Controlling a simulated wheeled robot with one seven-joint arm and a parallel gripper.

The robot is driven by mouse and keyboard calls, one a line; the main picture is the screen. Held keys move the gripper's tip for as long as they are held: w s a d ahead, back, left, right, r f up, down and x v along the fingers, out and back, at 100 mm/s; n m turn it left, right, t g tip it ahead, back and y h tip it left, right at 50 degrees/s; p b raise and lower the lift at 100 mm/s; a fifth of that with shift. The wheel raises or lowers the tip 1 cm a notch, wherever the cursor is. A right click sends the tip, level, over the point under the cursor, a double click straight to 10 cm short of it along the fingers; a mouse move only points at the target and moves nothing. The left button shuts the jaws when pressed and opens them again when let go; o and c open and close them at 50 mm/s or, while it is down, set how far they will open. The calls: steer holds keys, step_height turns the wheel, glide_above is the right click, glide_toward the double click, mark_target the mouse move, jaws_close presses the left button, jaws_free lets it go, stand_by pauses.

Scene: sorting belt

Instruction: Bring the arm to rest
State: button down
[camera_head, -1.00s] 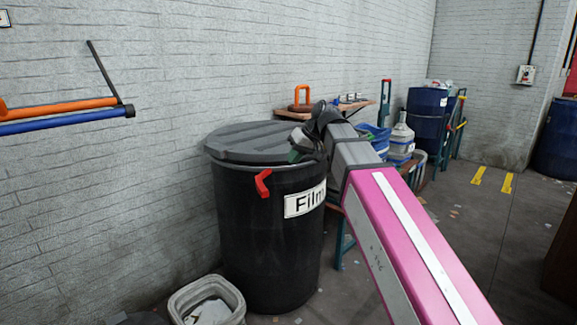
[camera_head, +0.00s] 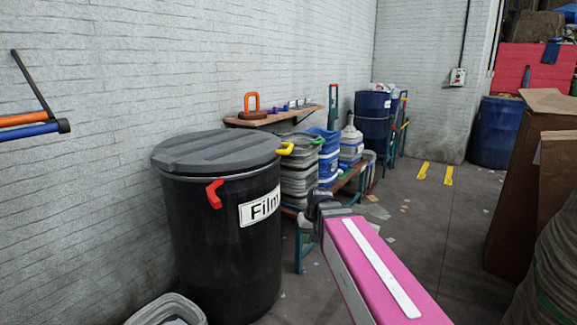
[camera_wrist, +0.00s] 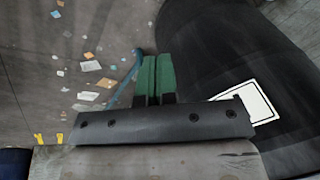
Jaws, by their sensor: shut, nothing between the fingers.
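In the head view my pink arm reaches from the lower right edge towards the middle, and its grey far end is beside the right side of the black bin. The gripper's fingers are hard to make out there. In the wrist view my gripper (camera_wrist: 153,77) shows two green fingers pressed together with nothing between them. They point over the floor, beside the dark wall of the bin, and do not appear to touch it.
The black bin (camera_head: 222,245) with a lid and "Film" label stands against the brick wall. Stacked tubs (camera_head: 300,172) and a wooden shelf (camera_head: 275,117) are behind it. A cardboard box (camera_head: 525,195) stands at right. Floor between has scattered scraps.

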steer(key=s+d+f+m+h, duration=0.1)
steer(key=s+d+f, duration=0.3)
steer(key=d+f, duration=0.2)
steer(key=s+d+f+m+g+h, duration=0.1)
steer(key=s+d+f, duration=0.3)
steer(key=d+f, duration=0.2)
step_height(320, 180, down, 2)
steer(key=shift+s+d+f, duration=0.1)
steer(key=shift+s+d, duration=0.15)
steer(key=c, duration=1.8)
jaws_free()
